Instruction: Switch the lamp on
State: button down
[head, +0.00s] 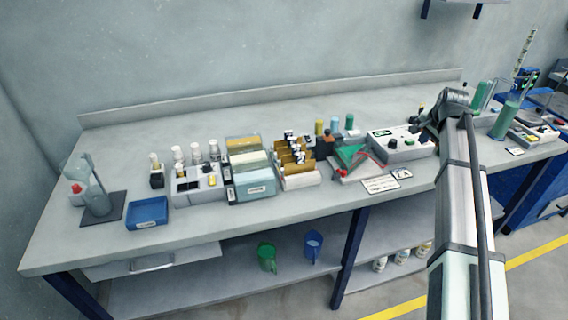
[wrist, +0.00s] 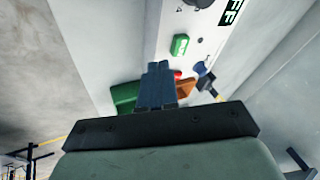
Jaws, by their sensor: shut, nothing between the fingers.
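A pale box-shaped unit (head: 408,152) stands on the bench beside my arm, with a dark display (head: 381,133) and a black knob (head: 393,143). In the wrist view a pale panel carries a display (wrist: 232,12) with partly cut-off letters that look like "OFF". A green rectangular button (wrist: 180,44) and a blue round part (wrist: 200,67) sit near it. My gripper (wrist: 158,72) is shut and empty, its fingertips over the panel, left of and below the green button in the picture. Contact cannot be told. I cannot make out for sure which thing is the lamp.
Left of the unit stand a red-and-green item (head: 350,156), a card rack (head: 295,160), boxes (head: 255,180) and a blue tray (head: 147,212). Green cylinders (head: 508,115) stand to the right. The bench's back strip and left front are mostly clear.

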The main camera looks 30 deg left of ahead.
jog(key=s+a+r, duration=0.1)
jog(key=s+a, duration=0.2)
jog(key=a, duration=0.3)
jog(key=s+a+r+g, duration=0.1)
jog(key=s+a, duration=0.2)
jog(key=a, duration=0.3)
jog(key=s+a+r, duration=0.1)
jog(key=s+a, duration=0.1)
jog(key=a, duration=0.5)
notch_tip(320, 180, up, 9)
jog(key=m+g, duration=0.3)
send_over(211, 177)
jog(key=s+d, duration=0.2)
jog(key=shift+s+d, duration=0.15)
jog(key=shift+s, duration=0.05)
jog(key=shift+f, duration=0.1)
jog(key=x, duration=1.3)
jog(key=shift+w+d+f, duration=0.2)
jog(key=shift+w+f, duration=0.05)
jog(key=shift+f, duration=0.2)
jog(key=shift+f, duration=0.1)
